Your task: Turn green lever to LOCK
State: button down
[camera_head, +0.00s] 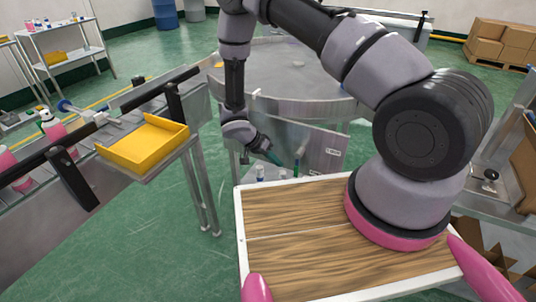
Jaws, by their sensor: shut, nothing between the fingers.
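A grey metal panel (318,141) stands below the round steel table, just beyond my wooden deck. A small green upright piece (297,167), which looks like the green lever, shows in front of it near its lower left. A small white label (333,152) is on the panel to the right; its text is too small to read. My gripper (277,159) points down and right, shut and empty, with its tip just left of the green piece. I cannot tell whether they touch. The lever's pivot and exact angle are not clear.
The round steel table (300,70) has a raised rim above the panel. A conveyor with a yellow tray (145,144) and pink bottles (54,130) runs along the left. Cardboard boxes (500,40) are at the back right. Green floor lies open at lower left.

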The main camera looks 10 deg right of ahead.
jog(key=shift+s+d+f, duration=0.1)
jog(key=shift+s+d, duration=0.5)
jog(key=shift+d, duration=0.3)
jog(key=shift+s+d+f, duration=0.1)
jog(key=shift+s+d, duration=0.45)
jog(key=shift+d, duration=0.3)
